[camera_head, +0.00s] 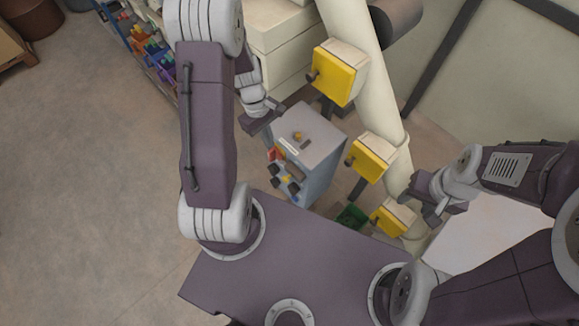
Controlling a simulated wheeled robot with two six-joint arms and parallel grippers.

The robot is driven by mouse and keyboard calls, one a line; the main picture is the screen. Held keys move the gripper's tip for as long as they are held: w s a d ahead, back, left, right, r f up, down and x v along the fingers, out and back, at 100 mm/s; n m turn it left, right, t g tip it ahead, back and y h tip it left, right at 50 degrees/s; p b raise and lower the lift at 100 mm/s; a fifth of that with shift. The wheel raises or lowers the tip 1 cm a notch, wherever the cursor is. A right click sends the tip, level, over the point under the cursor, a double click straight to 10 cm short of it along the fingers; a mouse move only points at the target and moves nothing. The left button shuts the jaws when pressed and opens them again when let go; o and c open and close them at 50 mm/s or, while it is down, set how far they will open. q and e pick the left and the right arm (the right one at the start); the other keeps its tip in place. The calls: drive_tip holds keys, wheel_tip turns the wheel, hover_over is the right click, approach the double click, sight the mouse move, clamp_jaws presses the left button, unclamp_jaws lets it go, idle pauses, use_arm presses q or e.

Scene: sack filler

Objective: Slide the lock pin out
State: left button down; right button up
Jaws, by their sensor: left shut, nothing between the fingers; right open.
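I cannot tell for certain which part is the lock pin. Short dark pegs stick out of the yellow-fronted boxes on the pale pipe: the upper box (334,77), the middle box (366,160) and the lower box (388,222). A small orange-brown knob (297,135) sits on top of a grey cabinet (323,165). My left gripper (264,117) is shut and empty, at the upper left of the cabinet and apart from the pegs. My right gripper (427,208) is open, just right of the lower box. Its fingertips are small and partly hard to make out.
The pale pipe (352,30) slants down behind the boxes. Coloured knobs stick out of the cabinet's front. A green object (351,216) lies low by the pipe. A shelf of coloured items (150,45) stands at upper left. The floor at left (90,180) is clear.

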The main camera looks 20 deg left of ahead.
use_arm(q)
drive_tip(key=b, duration=0.1)
approach(287, 178)
drive_tip(key=w+a+f, duration=0.2)
drive_tip(key=a+f, duration=0.2)
drive_tip(key=f, duration=0.1)
drive_tip(key=d, duration=0.1)
drive_tip(key=s+d+f+b, duration=0.1)
drive_tip(key=d+f, duration=0.1)
drive_tip(key=shift+s+d+b, duration=0.2)
drive_tip(key=shift+s+b, duration=0.1)
